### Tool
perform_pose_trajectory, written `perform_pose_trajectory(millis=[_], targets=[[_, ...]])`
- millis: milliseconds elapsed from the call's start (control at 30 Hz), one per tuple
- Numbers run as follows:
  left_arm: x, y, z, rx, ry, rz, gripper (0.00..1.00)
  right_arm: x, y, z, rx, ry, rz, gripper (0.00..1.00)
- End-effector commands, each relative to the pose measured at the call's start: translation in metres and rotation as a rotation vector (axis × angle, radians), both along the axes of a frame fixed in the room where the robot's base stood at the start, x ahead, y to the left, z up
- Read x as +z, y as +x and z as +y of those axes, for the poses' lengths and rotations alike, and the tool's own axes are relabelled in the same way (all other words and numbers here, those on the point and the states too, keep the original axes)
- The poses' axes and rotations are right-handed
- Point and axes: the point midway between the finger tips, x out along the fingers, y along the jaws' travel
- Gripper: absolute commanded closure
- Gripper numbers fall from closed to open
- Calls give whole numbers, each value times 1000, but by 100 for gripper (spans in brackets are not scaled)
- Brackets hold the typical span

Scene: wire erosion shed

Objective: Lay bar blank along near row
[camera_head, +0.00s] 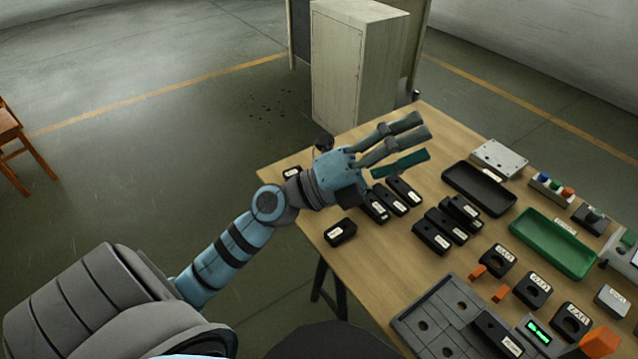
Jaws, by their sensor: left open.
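My left gripper (408,142) is above the table's left part, its fingers spread and pointing right. A single black block (340,233) lies near the table's left edge. I cannot tell which is the bar blank. A grey fixture plate (431,331) with round recesses is at the bottom, a labelled black block (497,336) on its right part.
The wooden table (446,123) also holds a black tray (479,190), a green tray (553,243), orange pieces (501,293) and labelled black holders with round openings (532,291). A pale cabinet (337,66) stands behind it.

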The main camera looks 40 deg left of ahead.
Motion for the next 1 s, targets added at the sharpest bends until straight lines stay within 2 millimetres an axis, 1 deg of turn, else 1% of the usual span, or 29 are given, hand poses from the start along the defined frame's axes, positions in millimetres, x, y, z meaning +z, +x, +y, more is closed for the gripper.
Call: perform_pose_trajectory(millis=[33,67,100,133,167,200,233,300,333,400,467,567,600,633,700,867,967,1000], targets=[[-21,-1,-23,-88,294,-37,43,0,0,0,0,0,0,0],[-46,1,-28,-134,505,-28,43,0,0,0,0,0,-1,0],[-82,7,-18,-169,776,25,43,0,0,0,0,0,0,0],[-107,12,2,-175,960,89,43,0,0,0,0,0,-1,0],[-128,16,27,-167,1122,170,43,0,0,0,0,0,0,0],[-147,20,67,-141,1301,292,43,0,0,0,0,0,-1,0],[-155,19,96,-115,1405,386,43,0,0,0,0,0,-1,0],[-160,12,155,-48,1569,589,43,0,1,0,0,0,-1,0],[-160,8,173,-23,1610,660,43,0,1,0,0,0,-1,0],[-161,0,201,18,1665,774,43,-4,1,0,0,0,-1,0],[-169,-1,210,32,1681,819,43,-12,1,0,0,0,-1,0],[-196,7,212,33,1683,830,43,-36,1,0,0,1,-1,0],[-208,11,212,31,1683,828,43,-47,1,1,0,1,-1,0],[-216,14,213,30,1683,829,43,-52,1,1,0,1,-1,0],[-229,21,213,28,1683,829,43,-57,1,1,-1,1,-1,0],[-246,30,214,28,1684,827,43,-58,0,1,-1,2,0,0],[-261,39,213,27,1683,826,43,-63,1,2,-1,3,-1,0],[-268,43,213,26,1683,826,43,-67,1,2,-1,3,-1,0]])
